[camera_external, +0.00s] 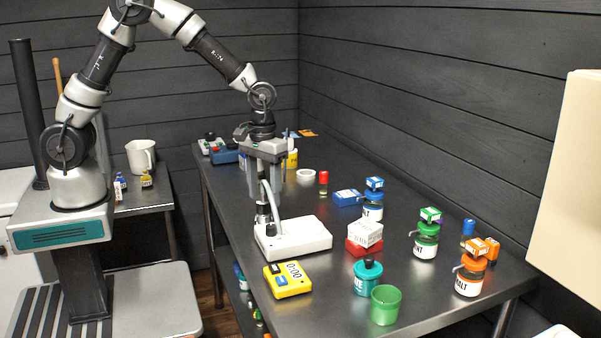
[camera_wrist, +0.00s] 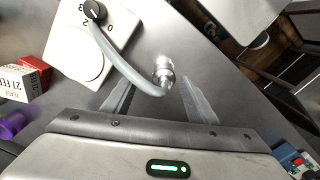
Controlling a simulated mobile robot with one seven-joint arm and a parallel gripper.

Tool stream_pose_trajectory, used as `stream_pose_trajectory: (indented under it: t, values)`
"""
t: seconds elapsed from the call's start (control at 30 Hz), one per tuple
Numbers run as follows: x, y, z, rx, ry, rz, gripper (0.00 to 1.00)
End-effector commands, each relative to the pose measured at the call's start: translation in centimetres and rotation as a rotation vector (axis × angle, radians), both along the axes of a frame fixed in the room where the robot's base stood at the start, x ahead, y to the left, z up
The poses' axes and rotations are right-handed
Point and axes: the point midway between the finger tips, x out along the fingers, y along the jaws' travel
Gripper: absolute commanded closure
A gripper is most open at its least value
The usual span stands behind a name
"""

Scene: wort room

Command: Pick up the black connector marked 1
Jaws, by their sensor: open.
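My gripper (camera_external: 266,195) is open and points down over the table beside a white box-shaped device (camera_external: 300,238). In the wrist view the two fingers (camera_wrist: 158,88) stand apart with a metal hose end (camera_wrist: 163,70) between or just beyond them; I cannot tell the depth. A grey hose (camera_wrist: 122,62) runs from this end to the white device (camera_wrist: 72,45). The device carries a black knob (camera_wrist: 95,11) with numbers around it. I cannot make out a black connector marked 1 in either view.
A yellow timer (camera_external: 287,279) lies in front of the device. Several labelled bottles stand farther right. The table's left edge is close to the gripper.

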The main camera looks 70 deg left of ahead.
Motion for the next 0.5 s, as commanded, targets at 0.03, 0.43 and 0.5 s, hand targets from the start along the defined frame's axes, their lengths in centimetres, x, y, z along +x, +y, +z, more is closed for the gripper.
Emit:
stream_pose_trajectory:
  t: [0.03,0.43,0.5]
  values:
    - [0.0,0.0,-0.2,0.0,0.0,0.0,0.47]
    - [-0.3,0.7,-5.0,0.0,0.001,0.0,0.47]
    - [-0.2,0.7,-5.4,0.0,0.001,0.0,0.47]
